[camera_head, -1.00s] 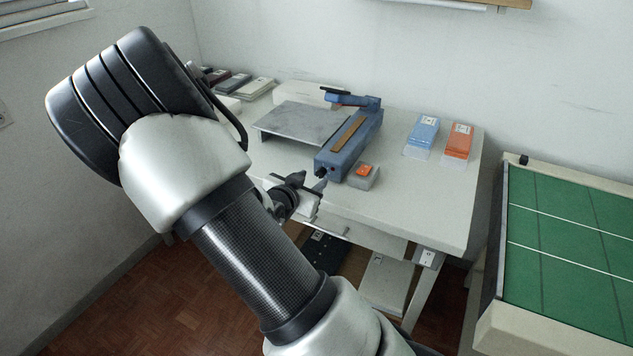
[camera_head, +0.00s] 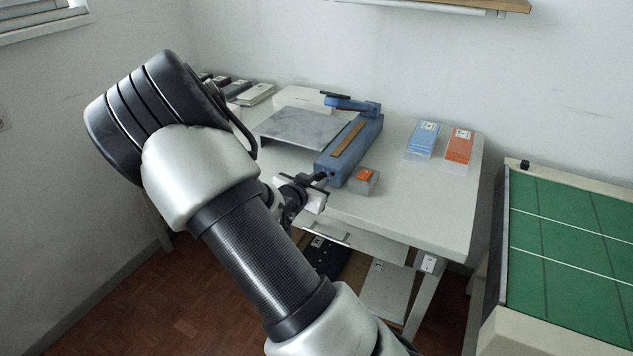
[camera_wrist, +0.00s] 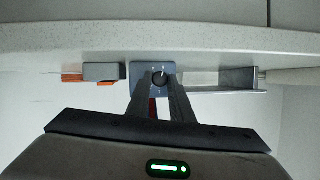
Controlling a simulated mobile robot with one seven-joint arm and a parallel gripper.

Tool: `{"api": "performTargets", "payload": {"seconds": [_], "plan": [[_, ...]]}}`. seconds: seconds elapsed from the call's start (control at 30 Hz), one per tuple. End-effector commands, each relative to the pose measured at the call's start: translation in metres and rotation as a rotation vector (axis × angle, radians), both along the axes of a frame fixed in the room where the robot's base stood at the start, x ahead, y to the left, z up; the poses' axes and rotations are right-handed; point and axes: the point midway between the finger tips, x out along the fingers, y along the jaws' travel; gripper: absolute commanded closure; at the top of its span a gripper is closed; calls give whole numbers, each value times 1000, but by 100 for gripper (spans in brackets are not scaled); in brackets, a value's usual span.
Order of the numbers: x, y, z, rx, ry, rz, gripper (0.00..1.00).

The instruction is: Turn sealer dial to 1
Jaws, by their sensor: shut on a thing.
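The blue sealer (camera_head: 364,149) stands on the white table, with a tan strip along its top and a lever arm at its back. Its front face shows in the wrist view (camera_wrist: 139,69), with the round black dial (camera_wrist: 160,77) on it. A small white mark shows on the dial's upper part; numbers are too small to read. My gripper (camera_wrist: 160,80) has a finger on either side of the dial and is shut on it. In the head view my gripper (camera_head: 325,178) is at the sealer's front end and hides the dial.
A small grey box with an orange top (camera_head: 366,175) stands close beside the sealer's front. A grey metal plate (camera_head: 298,127) lies to its left. The table's front right is clear.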

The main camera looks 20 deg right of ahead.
Motion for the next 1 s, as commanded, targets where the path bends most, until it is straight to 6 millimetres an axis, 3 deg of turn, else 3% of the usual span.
{"api": "performTargets", "payload": {"seconds": [0.37, 1.0], "plan": [[1, 1, 7, -63, 83, 1, 100], [6, 5, 2, -406, 525, -2, 100]]}}
